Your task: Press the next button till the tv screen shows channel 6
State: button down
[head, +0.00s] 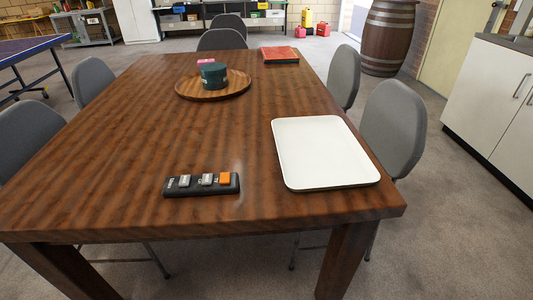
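A black remote (202,190) lies flat near the front edge of the brown wooden table (120,150). It has a grey left button (184,181), a grey middle button (207,179) and an orange right button (225,178). Small labels sit beside the buttons, too small to read, so I cannot tell which is the next button. No tv screen shows in the head view, so the channel cannot be seen. My gripper is not in view.
A white tray (322,155) lies right of the remote. A round wooden tray (240,92) farther back holds a dark green tin (213,76) and a pink item. A red book (280,55) lies at the back. Grey chairs (394,125) flank the table. The tabletop around the remote is clear.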

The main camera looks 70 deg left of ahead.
aim_at(208, 179)
jog(key=k, duration=0.95)
jog(key=u, duration=0.8)
jog(key=k, duration=0.8)
jog(key=u, duration=1.05)
